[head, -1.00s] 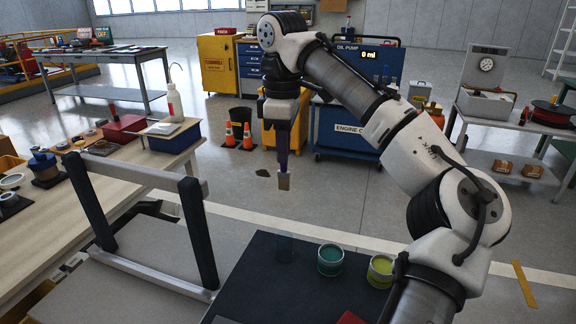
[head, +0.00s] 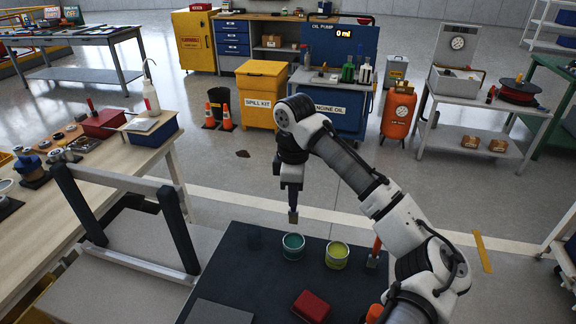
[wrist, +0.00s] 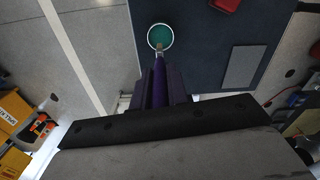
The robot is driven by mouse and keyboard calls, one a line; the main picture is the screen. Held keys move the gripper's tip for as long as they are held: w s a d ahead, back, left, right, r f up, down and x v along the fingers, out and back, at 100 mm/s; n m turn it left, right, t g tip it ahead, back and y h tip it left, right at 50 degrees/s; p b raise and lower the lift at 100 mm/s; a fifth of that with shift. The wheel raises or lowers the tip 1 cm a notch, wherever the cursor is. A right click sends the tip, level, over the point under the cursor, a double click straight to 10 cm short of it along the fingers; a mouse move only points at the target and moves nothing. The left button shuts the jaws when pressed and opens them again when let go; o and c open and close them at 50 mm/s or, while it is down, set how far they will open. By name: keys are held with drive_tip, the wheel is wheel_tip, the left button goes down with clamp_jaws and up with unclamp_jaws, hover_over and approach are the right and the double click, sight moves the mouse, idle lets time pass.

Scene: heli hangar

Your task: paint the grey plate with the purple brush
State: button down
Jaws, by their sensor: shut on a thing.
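My gripper (head: 292,188) is shut on the purple brush (wrist: 159,80), which hangs bristles down. The brush's pale tip (head: 293,217) is just above the teal paint can (head: 293,246) in the head view. In the wrist view the tip overlaps the near rim of the teal can (wrist: 160,37); I cannot tell if it touches paint. The grey plate (head: 217,312) lies flat on the dark mat at the bottom edge of the head view. It shows whole in the wrist view (wrist: 240,66), right of the can, with no paint visible on it.
A yellow-green paint can (head: 337,255) stands right of the teal one. An orange-handled tool (head: 375,252) stands beside it. A red block (head: 311,305) lies on the dark mat (head: 250,275). A grey frame (head: 120,225) stands at the left, by the wooden workbench (head: 60,210).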

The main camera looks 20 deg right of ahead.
sight(294, 211)
drive_tip(key=shift+s+d+f, duration=0.1)
drive_tip(key=shift+s+f, duration=0.15)
wheel_tip(294, 211, down, 6)
drive_tip(key=b, duration=0.5)
drive_tip(key=shift+f, duration=0.6)
idle(2.4)
drive_tip(key=shift+r, duration=0.1)
wheel_tip(294, 211, up, 7)
drive_tip(key=p, duration=0.6)
idle(0.8)
